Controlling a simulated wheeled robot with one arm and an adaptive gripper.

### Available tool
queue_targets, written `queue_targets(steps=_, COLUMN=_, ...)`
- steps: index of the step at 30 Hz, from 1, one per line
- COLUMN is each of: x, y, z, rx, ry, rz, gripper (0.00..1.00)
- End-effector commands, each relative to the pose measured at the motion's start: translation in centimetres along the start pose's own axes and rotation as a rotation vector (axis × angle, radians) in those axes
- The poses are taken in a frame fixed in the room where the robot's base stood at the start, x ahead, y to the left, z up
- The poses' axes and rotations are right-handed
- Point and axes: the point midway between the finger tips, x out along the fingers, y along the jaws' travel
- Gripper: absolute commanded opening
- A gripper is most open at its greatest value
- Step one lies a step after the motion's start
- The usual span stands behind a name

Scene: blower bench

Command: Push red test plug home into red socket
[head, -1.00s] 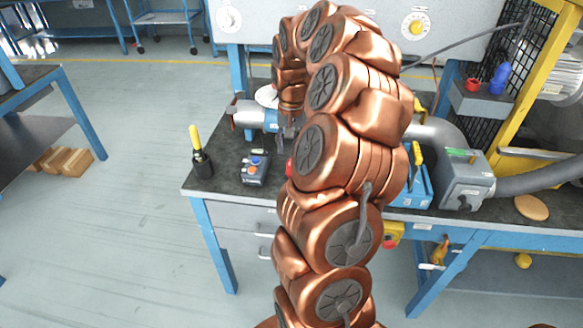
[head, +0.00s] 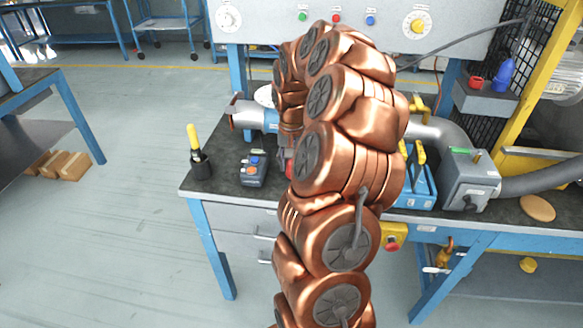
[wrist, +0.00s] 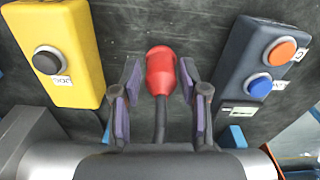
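In the wrist view the red test plug (wrist: 160,72), with a dark stem or cable, lies between the two fingers of my gripper (wrist: 158,80). The fingers are apart, with a narrow gap showing on each side of the red part. In the head view only a bit of red (head: 289,168) shows beside my arm, and my fingers are hidden. I cannot make out the red socket for certain; a small red fitting (head: 336,18) shows on the back panel between a green and a blue one.
A yellow box with a dark button (wrist: 52,55) lies left of the plug, and a grey box with orange and blue buttons (wrist: 262,65) lies right. A yellow-handled tool in a black holder (head: 199,160) stands at the bench's left. A blower duct (head: 250,113) runs behind.

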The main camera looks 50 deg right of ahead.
Motion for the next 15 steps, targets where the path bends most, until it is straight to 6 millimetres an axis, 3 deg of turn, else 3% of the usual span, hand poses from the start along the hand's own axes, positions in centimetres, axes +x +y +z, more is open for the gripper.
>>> queue_targets(steps=2, x=0.0, y=0.0, z=0.0, rx=0.0, ry=0.0, rz=0.0, gripper=0.32)
queue_targets(steps=11, x=0.01, y=0.0, z=0.0, rx=0.0, ry=0.0, rz=0.0, gripper=0.01)
queue_targets(steps=15, x=-0.01, y=0.0, z=0.0, rx=0.0, ry=0.0, rz=0.0, gripper=0.0)
